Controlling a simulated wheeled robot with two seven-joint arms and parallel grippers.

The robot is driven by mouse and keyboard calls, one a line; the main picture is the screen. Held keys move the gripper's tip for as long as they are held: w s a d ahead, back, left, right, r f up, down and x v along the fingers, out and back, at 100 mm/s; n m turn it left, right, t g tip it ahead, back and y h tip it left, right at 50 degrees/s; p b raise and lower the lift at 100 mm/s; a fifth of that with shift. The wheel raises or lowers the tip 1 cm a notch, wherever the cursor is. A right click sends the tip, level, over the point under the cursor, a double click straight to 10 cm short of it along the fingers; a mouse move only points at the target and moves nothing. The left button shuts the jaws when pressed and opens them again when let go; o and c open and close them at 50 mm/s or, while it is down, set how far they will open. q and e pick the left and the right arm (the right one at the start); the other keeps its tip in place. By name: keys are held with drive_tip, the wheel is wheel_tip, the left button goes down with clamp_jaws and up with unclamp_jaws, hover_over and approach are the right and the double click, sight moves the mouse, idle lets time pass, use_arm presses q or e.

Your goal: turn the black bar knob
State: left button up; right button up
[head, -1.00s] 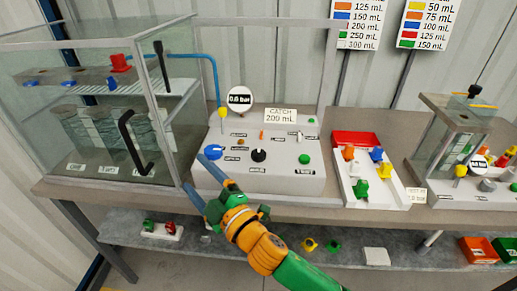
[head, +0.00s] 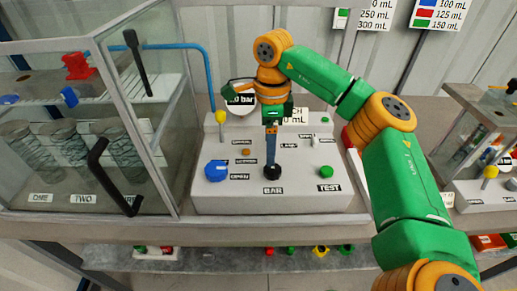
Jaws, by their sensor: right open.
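The black bar knob (head: 272,172) sits low on the sloped front of the white control panel (head: 308,202), above the label BAR. My right gripper (head: 270,158) points straight down over the knob, with its blue fingers just above or at the knob's top. It is open, but the finger gap is seen edge-on, so I cannot tell whether the fingers straddle or touch the knob. The knob's upper part is partly hidden behind the fingertips. My left gripper is not in view.
A blue knob (head: 216,171) stands left of the black knob, and a green button (head: 326,172) stands right. A yellow-topped lever (head: 221,118) rises behind. The glass cabinet (head: 170,150) with a black handle (head: 108,178) borders the panel's left. My right arm covers the red tray's area.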

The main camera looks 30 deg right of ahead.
sight(273, 169)
drive_tip(key=s+f, duration=0.3)
drive_tip(key=shift+s+a+f+p, duration=0.2)
drive_tip(key=shift+f+p, duration=0.05)
drive_tip(key=shift+p, duration=0.15)
drive_tip(key=shift+w+d+f, duration=0.1)
drive_tip(key=shift+w+f, duration=0.3)
drive_tip(key=shift+f, duration=0.3)
drive_tip(key=shift+w+f, duration=0.1)
drive_tip(key=shift+w, duration=0.15)
drive_tip(key=shift+c, duration=0.5)
drive_tip(key=shift+s, duration=0.15)
drive_tip(key=c, duration=0.7)
clamp_jaws()
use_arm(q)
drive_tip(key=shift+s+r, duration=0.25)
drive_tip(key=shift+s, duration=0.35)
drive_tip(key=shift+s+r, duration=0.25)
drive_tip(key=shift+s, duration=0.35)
